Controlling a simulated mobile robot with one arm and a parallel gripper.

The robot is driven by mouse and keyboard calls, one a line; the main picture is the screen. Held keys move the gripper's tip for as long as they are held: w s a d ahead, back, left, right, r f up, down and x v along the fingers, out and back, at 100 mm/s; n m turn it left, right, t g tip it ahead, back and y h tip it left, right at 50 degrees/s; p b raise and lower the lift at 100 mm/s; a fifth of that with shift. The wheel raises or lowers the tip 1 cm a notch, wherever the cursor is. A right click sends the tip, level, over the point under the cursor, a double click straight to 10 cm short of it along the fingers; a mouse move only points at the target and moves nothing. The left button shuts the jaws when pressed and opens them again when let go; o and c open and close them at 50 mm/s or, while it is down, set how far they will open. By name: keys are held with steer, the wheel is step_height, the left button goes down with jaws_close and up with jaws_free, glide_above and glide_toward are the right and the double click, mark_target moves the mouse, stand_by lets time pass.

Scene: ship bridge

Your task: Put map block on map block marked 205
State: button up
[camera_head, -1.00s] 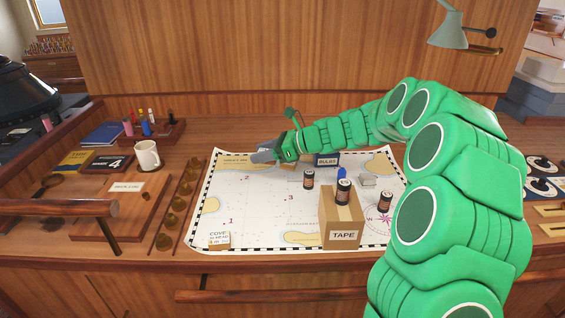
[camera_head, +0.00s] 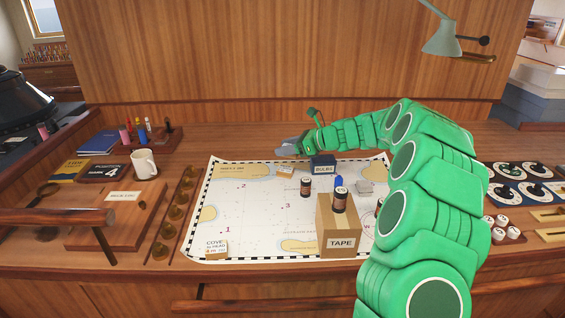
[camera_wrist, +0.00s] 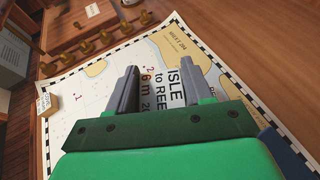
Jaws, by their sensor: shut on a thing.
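My gripper (camera_head: 285,150) is above the far edge of the chart, left of the BULBS box. In the wrist view its two grey fingers (camera_wrist: 156,90) are shut on a pale map block (camera_wrist: 174,85) reading "ISLE to REE…" and "6 m 20…". The gripper hides the end of this lettering. In the head view a small pale block (camera_head: 285,171) shows just below the gripper; I cannot tell whether it is the held one. Another map block (camera_head: 217,248), reading "COVE to HEAD", sits at the chart's near-left corner. Its number is too small to read.
The TAPE box (camera_head: 340,242) stands at the near side with a dark cylinder (camera_head: 340,201) on top. Another cylinder (camera_head: 306,187) stands behind it. The BULBS box (camera_head: 323,166) is close to my gripper. The left half of the chart (camera_head: 250,215) is mostly clear.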

glide_above(282, 168)
steer(key=f, duration=0.4)
steer(key=s+f, duration=0.1)
steer(key=f, duration=0.1)
steer(key=shift+d+f, duration=0.1)
steer(key=shift+d, duration=0.1)
steer(key=shift+w+a+f, duration=0.1)
steer(key=shift+w+f, duration=0.5)
steer(key=shift+f, duration=1.5)
steer(key=shift+f, duration=0.2)
steer(key=o, duration=1)
steer(key=shift+r, duration=0.1)
